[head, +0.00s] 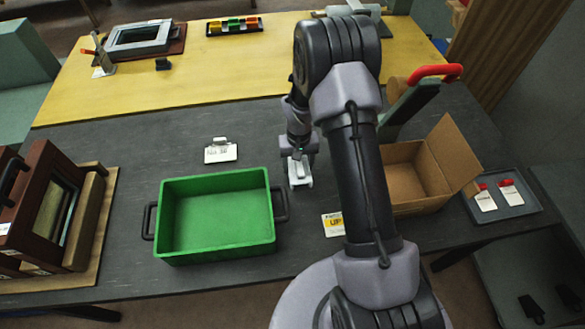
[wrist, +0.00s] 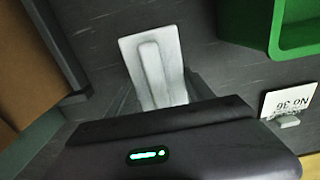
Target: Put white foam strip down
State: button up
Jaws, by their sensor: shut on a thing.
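The white foam strip (head: 299,173) is a short pale piece with a raised ridge. My gripper (head: 297,154) is shut on it, just right of the green bin (head: 215,258). In the wrist view the strip (wrist: 154,62) sticks out ahead, between the fingers of my gripper (wrist: 160,100). Its near end is hidden by the gripper body. The strip is over or on the dark grey table (head: 130,140); I cannot tell whether it touches.
A card with a small stand (head: 220,152) is behind the bin. A grey tray (head: 520,209) holds red-topped tags. Dark frames (head: 40,210) stand at left. Bare table lies around the strip.

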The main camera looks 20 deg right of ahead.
notch_tip(320, 180, down, 2)
jog(key=shift+f, duration=0.1)
jog(key=shift+f+b, duration=0.15)
jog(key=shift+b, duration=0.15)
jog(key=o, duration=1.3)
